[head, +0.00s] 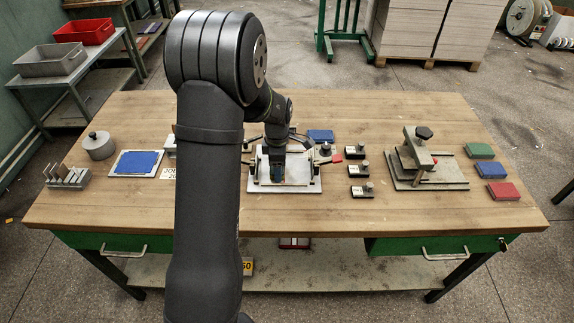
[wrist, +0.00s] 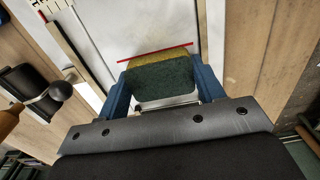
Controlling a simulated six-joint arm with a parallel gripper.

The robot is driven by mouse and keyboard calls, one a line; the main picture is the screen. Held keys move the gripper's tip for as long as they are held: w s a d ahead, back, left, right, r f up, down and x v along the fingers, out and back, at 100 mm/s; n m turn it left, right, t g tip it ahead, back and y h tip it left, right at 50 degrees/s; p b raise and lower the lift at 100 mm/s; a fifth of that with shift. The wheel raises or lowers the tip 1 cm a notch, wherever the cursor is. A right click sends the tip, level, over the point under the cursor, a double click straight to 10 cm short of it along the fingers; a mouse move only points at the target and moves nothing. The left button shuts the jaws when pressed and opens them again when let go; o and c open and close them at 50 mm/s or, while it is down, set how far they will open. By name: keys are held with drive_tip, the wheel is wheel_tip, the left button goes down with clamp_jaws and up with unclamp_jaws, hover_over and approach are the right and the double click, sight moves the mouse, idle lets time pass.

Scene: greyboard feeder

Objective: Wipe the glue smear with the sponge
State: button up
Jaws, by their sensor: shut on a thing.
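My gripper (head: 277,172) is low over the white plate (head: 262,188) of the fixture near the middle of the bench. In the wrist view its blue fingers (wrist: 163,72) are shut on the sponge (wrist: 160,84), which has a dark green side and a yellow side. The sponge is over the white plate surface (wrist: 135,25), close to a thin red line (wrist: 155,52). I cannot tell whether the sponge touches the plate. I cannot make out the glue smear; the sponge and gripper may hide it.
Small black blocks with knobs (head: 360,170) stand right of the fixture. A clamp press (head: 415,160) stands further right, beside coloured blocks (head: 491,169). A blue pad (head: 136,162) and a grey round pot (head: 98,145) are at left. The bench front is clear.

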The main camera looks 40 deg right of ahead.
sight(268, 172)
drive_tip(key=shift+w+a+f, duration=0.1)
drive_tip(key=shift+w+a, duration=1)
drive_tip(key=shift+a, duration=0.05)
drive_tip(key=shift+s+d, duration=0.5)
drive_tip(key=shift+d, duration=0.2)
drive_tip(key=shift+s+d, duration=1.3)
drive_tip(key=shift+d, duration=0.05)
drive_tip(key=shift+s+d, duration=0.25)
drive_tip(key=shift+s, duration=0.05)
drive_tip(key=shift+s+d, duration=1.3)
drive_tip(key=shift+d, duration=0.05)
drive_tip(key=shift+w+a, duration=0.8)
drive_tip(key=shift+a, duration=0.1)
drive_tip(key=shift+w+a, duration=2.1)
drive_tip(key=shift+w, duration=0.05)
drive_tip(key=shift+w+a, duration=0.55)
wheel_tip(268, 172, up, 8)
